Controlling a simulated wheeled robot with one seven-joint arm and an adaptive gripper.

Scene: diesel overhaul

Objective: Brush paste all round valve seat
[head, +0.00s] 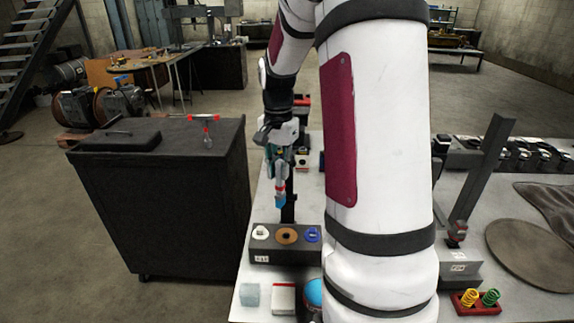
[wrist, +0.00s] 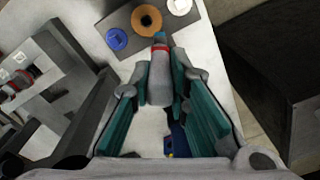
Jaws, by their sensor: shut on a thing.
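My gripper (head: 279,160) is shut on a brush-like tool (head: 280,187) with a grey handle, a red band and a blue tip. The tool hangs tip down over the table's left side. In the wrist view my gripper (wrist: 160,76) has its teal fingers on either side of the grey handle (wrist: 160,90). A dark block (head: 287,257) near the tool holds a white, a brown and a blue round piece on top. The brown ring (head: 287,236) is in the middle; it also shows in the wrist view (wrist: 146,19). I cannot tell which thing is the valve seat.
A black cabinet (head: 165,190) stands left of the table (head: 247,275), with a red-handled tool (head: 205,127) on top. My arm hides the table's middle. A red tray (head: 477,308) with yellow and green springs and a grey upright stand (head: 482,170) are at the right.

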